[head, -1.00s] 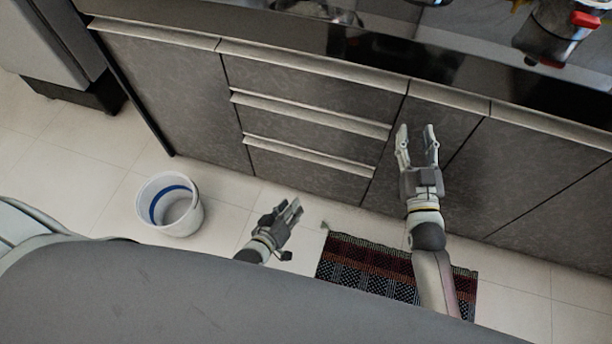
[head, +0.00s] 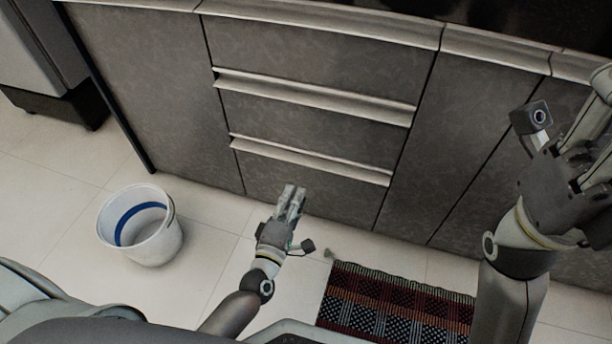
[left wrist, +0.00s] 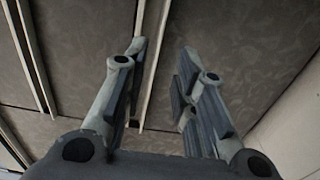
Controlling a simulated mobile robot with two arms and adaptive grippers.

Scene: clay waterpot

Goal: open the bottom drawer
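The bottom drawer (head: 345,198) is the lowest dark grey front in the stack and looks closed. Its long pale handle (head: 309,161) runs along its top edge. My left gripper (head: 293,190) is in front of this drawer, below the handle in the head view. In the left wrist view the left gripper (left wrist: 160,85) has its fingers apart with nothing held. There a pale handle strip (left wrist: 151,60) runs past the left finger; contact cannot be told. My right gripper (head: 592,110) is at the right edge, partly cut off, with its opening unclear.
A white bucket with a blue band (head: 142,238) stands on the tiled floor at left. A patterned rug (head: 395,305) lies on the floor between my arms. Another handle (head: 315,98) is above. Floor between bucket and left arm is clear.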

